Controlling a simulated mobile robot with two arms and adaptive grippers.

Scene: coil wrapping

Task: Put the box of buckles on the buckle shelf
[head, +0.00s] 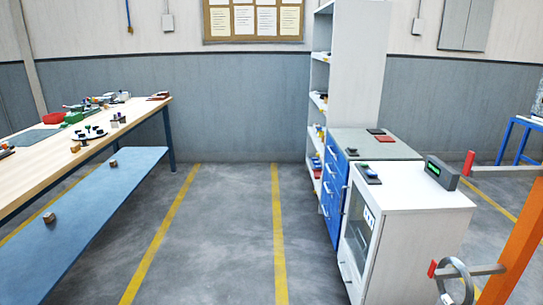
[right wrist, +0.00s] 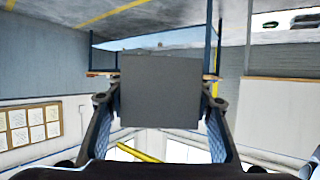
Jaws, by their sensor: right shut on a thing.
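In the right wrist view a plain dark grey box (right wrist: 160,92) fills the middle, seen from one flat side. My right gripper (right wrist: 160,108) is shut on it, with one finger on each side. Its contents are hidden, so I cannot see any buckles. The tall white shelf unit (head: 352,65) stands against the back wall in the head view, with small things on several of its levels. I cannot tell which level is for buckles. Neither gripper shows in the head view, and my left gripper is in no frame.
A long wooden workbench (head: 60,158) with a lower blue shelf (head: 95,195) runs along the left. Blue drawers (head: 333,190) and a white cabinet (head: 410,198) stand at the right, before the tall shelf. An orange rack (head: 515,240) is at far right. The middle floor (head: 215,235) is clear.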

